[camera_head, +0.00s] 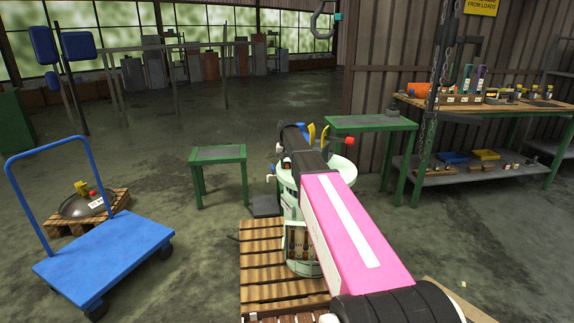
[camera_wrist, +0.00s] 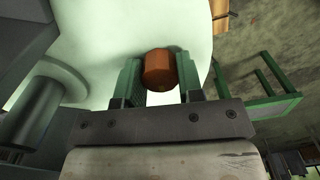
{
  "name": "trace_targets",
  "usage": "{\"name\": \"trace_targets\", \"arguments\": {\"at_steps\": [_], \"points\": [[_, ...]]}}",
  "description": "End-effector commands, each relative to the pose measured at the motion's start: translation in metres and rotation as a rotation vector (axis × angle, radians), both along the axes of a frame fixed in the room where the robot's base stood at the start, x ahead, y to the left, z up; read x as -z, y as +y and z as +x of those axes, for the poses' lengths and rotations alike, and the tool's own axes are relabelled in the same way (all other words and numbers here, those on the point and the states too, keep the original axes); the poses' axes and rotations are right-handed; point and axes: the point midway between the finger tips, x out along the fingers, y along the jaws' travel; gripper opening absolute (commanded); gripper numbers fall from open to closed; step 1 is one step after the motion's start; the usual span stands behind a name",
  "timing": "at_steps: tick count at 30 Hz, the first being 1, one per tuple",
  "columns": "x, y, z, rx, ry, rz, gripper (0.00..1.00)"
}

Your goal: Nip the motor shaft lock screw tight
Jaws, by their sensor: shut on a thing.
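In the wrist view, the orange-brown faceted head of what looks like the lock screw (camera_wrist: 159,70) sits between the two green fingers of my gripper (camera_wrist: 160,82). My gripper is shut on it. The screw head is against a pale, smooth, rounded body (camera_wrist: 110,35), part of the machine. How tight the screw sits cannot be seen. In the head view, the pale green machine (camera_head: 292,205) stands on a wooden pallet, largely hidden behind my pink arm. My fingers and the screw cannot be made out there.
The wooden pallet (camera_head: 262,262) lies under the machine. A small green table (camera_head: 218,154) stands left of it, a longer green table (camera_head: 370,123) behind. A blue cart (camera_head: 105,258) is at the left. A workbench (camera_head: 480,112) with parts stands right. A chain (camera_head: 432,110) hangs at right.

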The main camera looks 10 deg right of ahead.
Motion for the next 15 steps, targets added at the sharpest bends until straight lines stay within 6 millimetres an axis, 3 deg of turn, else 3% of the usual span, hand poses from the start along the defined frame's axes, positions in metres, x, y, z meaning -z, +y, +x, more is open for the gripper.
{"name": "trace_targets", "arguments": {"at_steps": [15], "points": [[-0.0002, 0.0, -0.0003, 0.476, 0.001, 0.0, 0.11]]}}
